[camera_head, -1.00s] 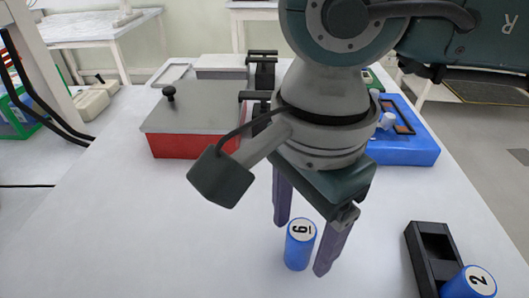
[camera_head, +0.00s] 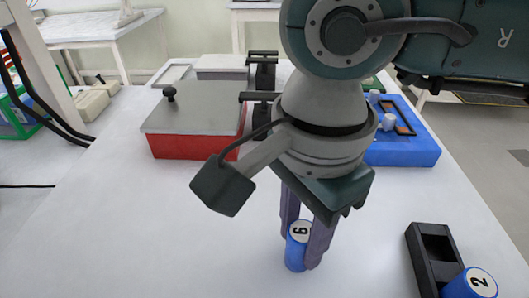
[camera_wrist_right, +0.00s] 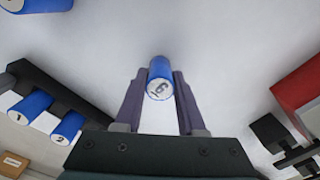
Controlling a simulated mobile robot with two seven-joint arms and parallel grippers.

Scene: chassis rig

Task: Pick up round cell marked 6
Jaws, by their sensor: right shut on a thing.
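The round cell marked 6 (camera_head: 297,246) is a blue upright cylinder with a white top on the white table in the head view. It also shows in the right wrist view (camera_wrist_right: 160,75), between the fingertips. My right gripper (camera_head: 302,240) is shut on the cell, with one finger on each side, pointing down. In the right wrist view the gripper (camera_wrist_right: 160,85) has both fingers against the cell's sides. The cell appears to be at table level; I cannot tell whether its base touches the table. My left gripper is not in view.
A black holder (camera_head: 433,255) stands at the right with a cell marked 2 (camera_head: 470,284); a cell marked 1 (camera_wrist_right: 30,106) shows in the wrist view. A red box with a grey lid (camera_head: 195,120) and a blue fixture (camera_head: 405,150) stand behind. The table's left front is clear.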

